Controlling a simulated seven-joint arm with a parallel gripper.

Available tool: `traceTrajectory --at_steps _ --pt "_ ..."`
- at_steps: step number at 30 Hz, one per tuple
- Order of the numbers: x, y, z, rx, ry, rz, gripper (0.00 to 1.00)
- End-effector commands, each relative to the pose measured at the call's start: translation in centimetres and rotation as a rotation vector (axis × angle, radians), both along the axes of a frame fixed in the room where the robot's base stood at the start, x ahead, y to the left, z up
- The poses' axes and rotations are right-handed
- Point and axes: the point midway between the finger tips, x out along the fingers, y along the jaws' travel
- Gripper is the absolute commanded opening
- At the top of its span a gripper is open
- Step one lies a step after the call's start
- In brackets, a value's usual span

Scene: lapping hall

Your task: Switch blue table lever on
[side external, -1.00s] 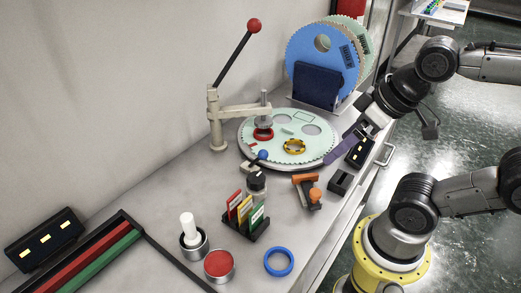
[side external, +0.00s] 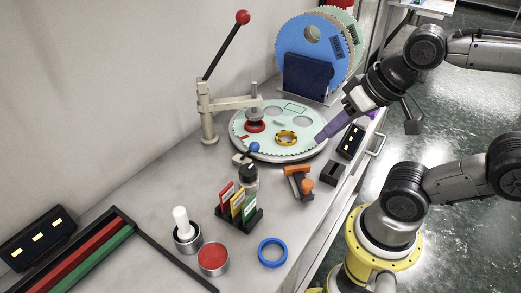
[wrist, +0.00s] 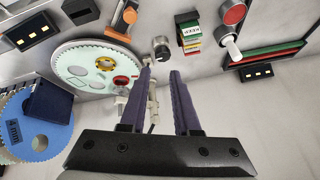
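The blue table lever (side external: 253,147) is a small lever with a blue ball knob on a short dark stem. It stands on the table at the front left edge of the round plate in the side view. I cannot make out its blue knob in the wrist view; the left finger may hide it. My gripper (side external: 320,138) has purple fingers and hangs over the right edge of the round plate, to the right of the lever and apart from it. In the wrist view my gripper (wrist: 160,74) is open, its two fingers well apart with nothing held.
The round pale green plate (side external: 305,131) carries a yellow ring (side external: 286,138). A tall lever with a red knob (side external: 242,17) rises behind. A dark-capped jar (side external: 249,178), a card rack (side external: 238,208) and an orange clamp (side external: 298,182) stand in front.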

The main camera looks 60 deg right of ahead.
Motion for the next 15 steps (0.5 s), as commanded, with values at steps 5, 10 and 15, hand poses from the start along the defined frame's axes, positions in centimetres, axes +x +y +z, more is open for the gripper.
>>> traceTrajectory --at_steps 5,10,15 --pt "1.0 0.9 0.5 0.215 -0.027 -0.28 0.0" --pt "2.4 1.6 0.7 0.435 -0.018 -0.567 0.0" --pt "3.9 2.1 0.5 0.655 0.016 -0.872 0.0"
